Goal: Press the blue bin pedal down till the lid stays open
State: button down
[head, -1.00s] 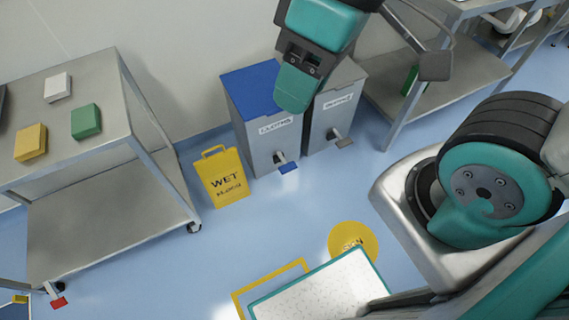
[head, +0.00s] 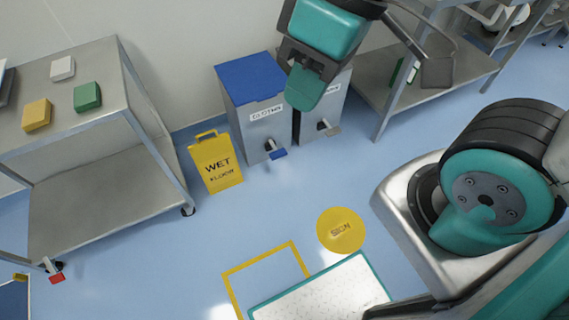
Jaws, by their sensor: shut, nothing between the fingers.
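The blue-lidded bin (head: 252,100) stands against the wall at the upper middle of the head view. It is a grey box with a white label, and its blue lid (head: 252,78) lies shut. My gripper (head: 303,92) hangs at the top middle, in front of the grey-lidded bin as seen from here. Its teal fingers are together and hold nothing. It appears well above the pedal and apart from it.
A grey bin (head: 322,118) with a grey pedal stands right of the blue one. A yellow wet floor sign (head: 216,163) stands to the left, beside a steel cart (head: 105,180). A steel shelf (head: 425,95) is at the right. Floor before the bins is clear.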

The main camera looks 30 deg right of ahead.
aim_at(277, 154)
jog(key=k, duration=0.2)
jog(key=u, duration=0.15)
jog(key=i, duration=1.4)
jog(key=z, duration=0.75)
